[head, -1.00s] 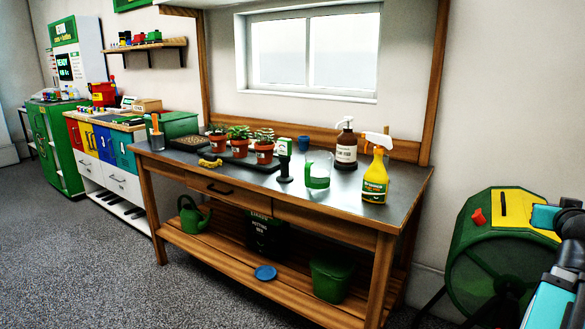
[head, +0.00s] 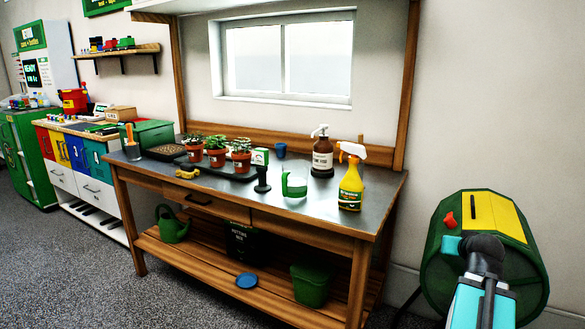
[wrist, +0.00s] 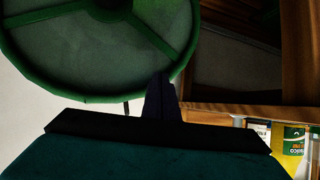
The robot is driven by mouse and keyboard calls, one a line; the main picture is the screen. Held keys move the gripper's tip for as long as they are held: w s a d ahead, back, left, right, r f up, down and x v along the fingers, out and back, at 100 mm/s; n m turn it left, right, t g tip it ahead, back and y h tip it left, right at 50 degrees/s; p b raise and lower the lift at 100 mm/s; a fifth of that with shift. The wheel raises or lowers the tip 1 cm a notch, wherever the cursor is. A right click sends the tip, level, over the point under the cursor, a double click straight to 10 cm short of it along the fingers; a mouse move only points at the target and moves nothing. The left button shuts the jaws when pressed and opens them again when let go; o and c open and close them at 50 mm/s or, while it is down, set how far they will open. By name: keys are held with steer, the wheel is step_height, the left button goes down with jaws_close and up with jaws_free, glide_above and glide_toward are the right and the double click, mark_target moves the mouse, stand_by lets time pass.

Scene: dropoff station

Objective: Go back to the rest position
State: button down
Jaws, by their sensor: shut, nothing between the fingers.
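My arm (head: 482,290), teal and dark, reaches up from the lower right of the head view, in front of the green and yellow drum (head: 497,212). My gripper's fingertips cannot be made out there. In the wrist view my gripper (wrist: 162,92) shows as dark fingers close together, shut and empty. The drum's round green end (wrist: 70,45) fills the upper left behind them. I cannot tell how far apart they are.
A wooden workbench (head: 335,212) holds potted plants, a clear jug (head: 294,182), a brown pump bottle (head: 322,155) and a yellow spray bottle (head: 350,190). A green bin (head: 311,286) stands on its lower shelf. Open grey floor (head: 70,270) lies at the left.

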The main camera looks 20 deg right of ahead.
steer(key=w+a+f+n+g+y+p, duration=0.25)
steer(key=w+a+f+y+p, duration=0.2)
steer(key=a+f, duration=0.95)
steer(key=s+a+f+g+y+p, duration=0.2)
steer(key=a+f+g+p, duration=0.1)
steer(key=a+f, duration=1.1)
steer(key=s+a+f+n+g+p, duration=0.25)
steer(key=s+a+f, duration=0.35)
steer(key=s+a, duration=0.3)
steer(key=s+a+f+n+g+p, duration=0.1)
steer(key=s+a+f+g+p, duration=0.4)
steer(key=s+a, duration=0.4)
steer(key=s+a+f+n+g, duration=0.1)
steer(key=s+a+f, duration=0.2)
steer(key=s, duration=0.7)
steer(key=shift+a+f+g+p, duration=0.2)
steer(key=shift+a+g+p, duration=0.2)
steer(key=shift+p, duration=0.05)
